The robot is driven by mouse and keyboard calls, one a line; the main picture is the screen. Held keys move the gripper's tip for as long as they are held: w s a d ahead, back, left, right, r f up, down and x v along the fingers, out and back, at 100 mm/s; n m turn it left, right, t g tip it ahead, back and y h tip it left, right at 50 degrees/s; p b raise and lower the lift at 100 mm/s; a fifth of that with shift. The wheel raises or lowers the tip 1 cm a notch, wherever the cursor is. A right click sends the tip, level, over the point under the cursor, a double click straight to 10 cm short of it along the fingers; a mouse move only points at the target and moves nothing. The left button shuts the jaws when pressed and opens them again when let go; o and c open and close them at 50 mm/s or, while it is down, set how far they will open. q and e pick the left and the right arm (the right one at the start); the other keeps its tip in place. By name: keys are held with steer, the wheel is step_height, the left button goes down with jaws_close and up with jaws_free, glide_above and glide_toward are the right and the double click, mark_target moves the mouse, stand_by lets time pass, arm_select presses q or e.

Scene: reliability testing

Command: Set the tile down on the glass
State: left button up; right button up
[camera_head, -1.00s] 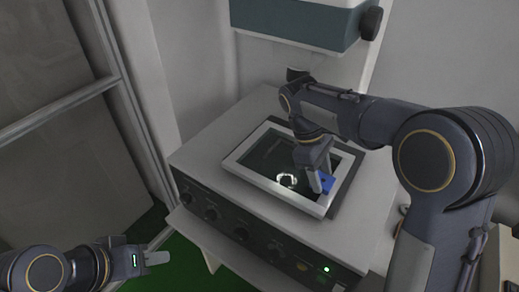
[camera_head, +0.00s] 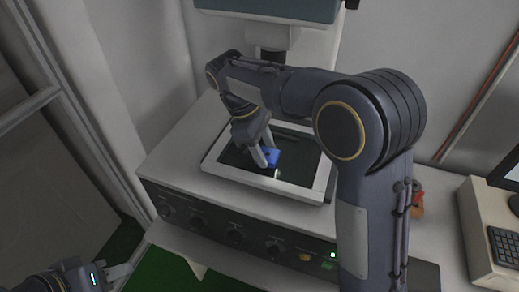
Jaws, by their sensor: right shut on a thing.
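The blue tile (camera_head: 272,157) is at the fingertips of my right gripper (camera_head: 264,158), over the dark glass (camera_head: 296,170). The gripper is shut on the tile and points down. I cannot tell whether the tile touches the glass. The glass is set in a pale frame (camera_head: 310,196) on top of the machine. My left gripper (camera_head: 118,272) is at the lower left, away from the machine, and only partly in view. I cannot tell how its fingers stand.
The machine's front panel (camera_head: 215,229) carries several knobs and a green light. The machine's upper head (camera_head: 275,8) overhangs the back. A keyboard (camera_head: 504,246) and a monitor (camera_head: 508,175) stand at the right. The machine's top left corner is bare.

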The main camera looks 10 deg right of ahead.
steer(key=shift+s+d+r, duration=0.15)
steer(key=shift+s+d, duration=0.05)
steer(key=shift+d, duration=0.05)
steer(key=shift+w+a, duration=0.15)
steer(key=shift+a, duration=0.05)
steer(key=o, duration=0.5)
steer(key=shift+f, duration=0.25)
steer(key=o, duration=0.5)
steer(key=shift+d, duration=0.1)
steer(key=shift+w+a+r, duration=0.1)
steer(key=shift+a+r, duration=0.1)
steer(key=shift+r, duration=0.25)
steer(key=w+a, duration=0.2)
steer(key=a, duration=0.1)
steer(key=w+a, duration=0.2)
steer(key=a, duration=0.1)
steer(key=w+a, duration=0.2)
steer(key=a, duration=0.2)
steer(key=shift+w+r, duration=0.3)
steer(key=shift+w, duration=0.1)
